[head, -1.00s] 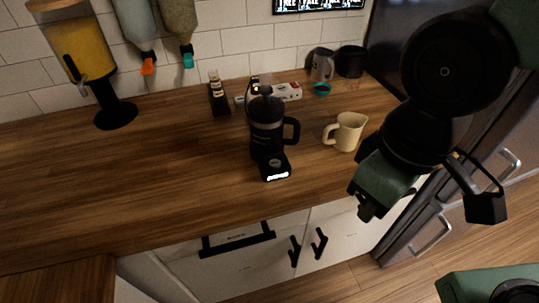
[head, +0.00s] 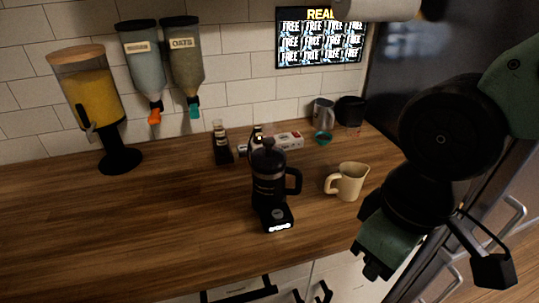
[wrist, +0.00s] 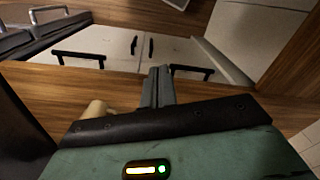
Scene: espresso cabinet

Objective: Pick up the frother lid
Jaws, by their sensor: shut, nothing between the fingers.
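My gripper (head: 372,262) is at the right of the head view, over the counter's front edge, apart from the things on the counter. In the wrist view its two fingers (wrist: 159,86) are together with nothing between them. I cannot pick out the frother lid for certain. At the back right of the counter stand a steel jug (head: 323,113) and a black vessel (head: 350,110), with a small teal-rimmed item (head: 323,138) in front of them. These are small and dark, and any lid on them is unclear.
A black French press (head: 268,178) stands on a black scale (head: 278,219) mid-counter. A cream pitcher (head: 348,181) is right of it. A small dark bottle (head: 222,143) and a white-red box (head: 288,141) are behind. A dispenser (head: 90,97) stands left. The left counter (head: 130,225) is clear.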

